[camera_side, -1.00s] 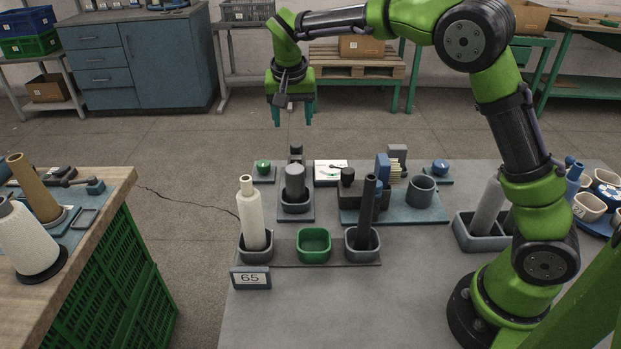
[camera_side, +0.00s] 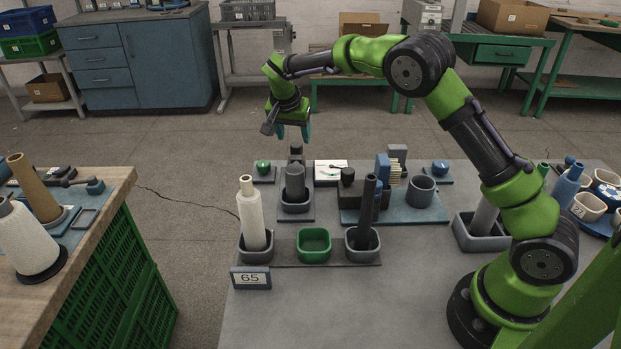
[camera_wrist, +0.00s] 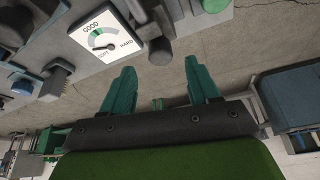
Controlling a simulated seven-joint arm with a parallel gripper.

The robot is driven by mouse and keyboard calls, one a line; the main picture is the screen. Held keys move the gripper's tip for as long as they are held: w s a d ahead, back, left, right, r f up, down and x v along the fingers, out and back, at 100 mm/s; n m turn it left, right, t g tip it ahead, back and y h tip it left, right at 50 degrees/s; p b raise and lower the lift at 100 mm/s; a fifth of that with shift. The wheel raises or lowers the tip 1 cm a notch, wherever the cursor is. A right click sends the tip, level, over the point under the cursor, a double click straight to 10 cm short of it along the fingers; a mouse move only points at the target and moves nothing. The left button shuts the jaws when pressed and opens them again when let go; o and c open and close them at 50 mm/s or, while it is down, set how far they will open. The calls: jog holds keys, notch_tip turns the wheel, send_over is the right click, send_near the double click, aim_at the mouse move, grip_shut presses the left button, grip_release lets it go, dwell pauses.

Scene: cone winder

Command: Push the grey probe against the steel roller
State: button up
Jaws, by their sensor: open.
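A grey upright cylinder (camera_side: 295,182) stands in a grey cup-like holder on a dark base at the table's far side. A small dark upright piece (camera_side: 297,152) stands just behind it. These may be the probe and the roller, but I cannot tell which is which. In the wrist view a dark rounded piece (camera_wrist: 160,50) shows beside the gauge. My gripper (camera_side: 292,137) is open and empty, pointing down by the table's far edge, apart from the small dark piece. The wrist view shows its two green fingers (camera_wrist: 155,85) spread with nothing between.
A white gauge (camera_side: 330,172) stands right of the cylinder, and a green knob (camera_side: 263,167) left of it. In front are a cream cone (camera_side: 251,212), a green cup (camera_side: 314,244) and a dark tube (camera_side: 367,210). The front of the table (camera_side: 330,310) is clear.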

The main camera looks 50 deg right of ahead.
aim_at(296, 145)
jog(key=shift+x, duration=2.3)
jog(key=shift+a, duration=0.1)
grip_shut()
